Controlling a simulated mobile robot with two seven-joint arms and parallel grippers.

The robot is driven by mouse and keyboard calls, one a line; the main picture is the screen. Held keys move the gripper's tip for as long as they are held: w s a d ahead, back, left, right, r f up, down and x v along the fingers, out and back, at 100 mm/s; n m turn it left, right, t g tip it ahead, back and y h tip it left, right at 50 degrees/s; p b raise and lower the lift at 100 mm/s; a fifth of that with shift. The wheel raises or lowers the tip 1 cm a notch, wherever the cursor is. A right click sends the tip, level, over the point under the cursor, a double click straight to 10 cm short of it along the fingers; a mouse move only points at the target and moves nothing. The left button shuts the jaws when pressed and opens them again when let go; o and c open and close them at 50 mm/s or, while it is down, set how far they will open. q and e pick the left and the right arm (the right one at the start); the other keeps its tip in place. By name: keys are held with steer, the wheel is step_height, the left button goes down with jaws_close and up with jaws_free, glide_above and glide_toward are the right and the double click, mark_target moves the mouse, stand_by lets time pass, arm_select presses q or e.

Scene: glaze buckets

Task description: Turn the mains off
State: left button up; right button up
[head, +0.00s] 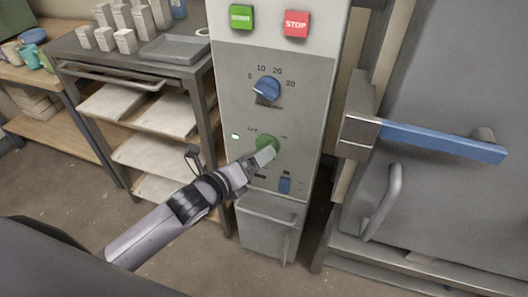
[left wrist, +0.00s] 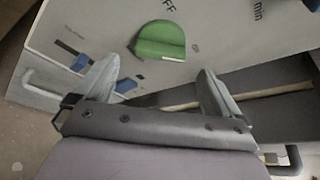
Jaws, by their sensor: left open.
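The green knob (head: 267,142) is on the grey control panel (head: 232,175), with an OFF mark at its upper left and an ON mark at its right. Its exact setting is hard to read. My left gripper (head: 262,158) reaches in from the lower left and partly covers the knob in the head view. In the left wrist view the green knob (left wrist: 162,42) lies ahead of my open left gripper (left wrist: 160,88), beyond the gap between the fingers and not gripped. A small green lamp (head: 235,136) glows left of the knob. My right gripper is out of view.
Above are a blue dial (head: 267,89), a green START button (head: 241,17) and a red STOP button (head: 296,23). A blue switch (head: 285,185) sits below right. A door with a blue lever (head: 440,139) stands right; a shelf rack (head: 160,108) stands left.

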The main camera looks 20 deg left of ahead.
arm_select(q)
steer(key=shift+x, duration=2.35)
steer(key=c, duration=1.1)
